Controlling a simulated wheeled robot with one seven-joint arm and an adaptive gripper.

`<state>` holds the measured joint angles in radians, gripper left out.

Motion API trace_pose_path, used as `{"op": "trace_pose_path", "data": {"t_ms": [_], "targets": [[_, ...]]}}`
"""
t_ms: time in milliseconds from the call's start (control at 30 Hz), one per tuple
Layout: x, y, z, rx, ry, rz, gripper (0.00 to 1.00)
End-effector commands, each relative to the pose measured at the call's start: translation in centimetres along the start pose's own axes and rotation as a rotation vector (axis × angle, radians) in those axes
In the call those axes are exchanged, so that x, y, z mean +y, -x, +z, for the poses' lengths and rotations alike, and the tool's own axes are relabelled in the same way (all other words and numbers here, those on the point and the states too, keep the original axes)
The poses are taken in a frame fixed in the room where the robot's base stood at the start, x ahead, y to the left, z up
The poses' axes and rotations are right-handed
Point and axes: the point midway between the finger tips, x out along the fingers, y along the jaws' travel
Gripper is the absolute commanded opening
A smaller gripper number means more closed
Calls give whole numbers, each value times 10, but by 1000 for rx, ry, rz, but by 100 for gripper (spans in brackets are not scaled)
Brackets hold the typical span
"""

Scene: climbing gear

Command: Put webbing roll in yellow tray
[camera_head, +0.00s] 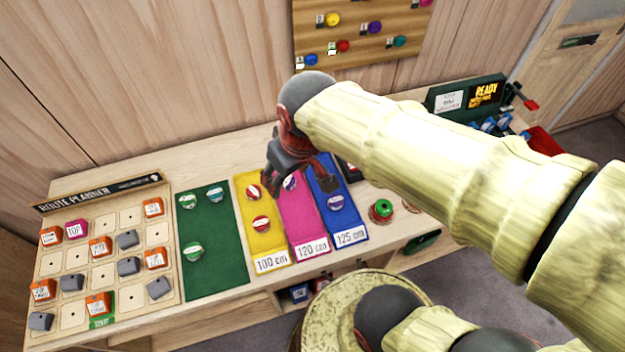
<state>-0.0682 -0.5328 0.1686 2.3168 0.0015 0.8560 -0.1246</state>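The yellow tray (258,242), labelled 100 cm, holds two red-and-white webbing rolls, a far one (253,192) and a nearer one (261,223). Three green-and-white webbing rolls lie on the green mat (213,270) to its left: one at far left (188,201), one at far right (214,195) and one nearer (193,251). A purple-and-white roll (290,183) shows at the pink tray, below my gripper. A blue-and-white roll (335,203) lies on the blue tray. My gripper (301,186) points down over the pink tray's far part, fingers spread apart. Nothing clearly shows gripped.
The pink tray (305,232), labelled 120 cm, and blue tray (345,222), labelled 125 cm, adjoin the yellow one. A route planner board (75,257) with blocks stands at left. A green-and-red item (381,210) sits right of the trays. My arm hides the counter's right part.

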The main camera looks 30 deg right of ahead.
Motion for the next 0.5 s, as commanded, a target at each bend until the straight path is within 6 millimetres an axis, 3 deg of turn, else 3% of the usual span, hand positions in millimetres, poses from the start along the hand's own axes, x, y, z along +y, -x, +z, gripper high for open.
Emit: {"op": "trace_pose_path", "data": {"t_ms": [33, 100, 200, 500], "targets": [[4, 18, 12, 42, -42, 11, 54], [8, 34, 25, 84, -92, 22, 54], [10, 49, 40, 125, -145, 32, 54], [12, 58, 53, 157, -189, 39, 54]]}}
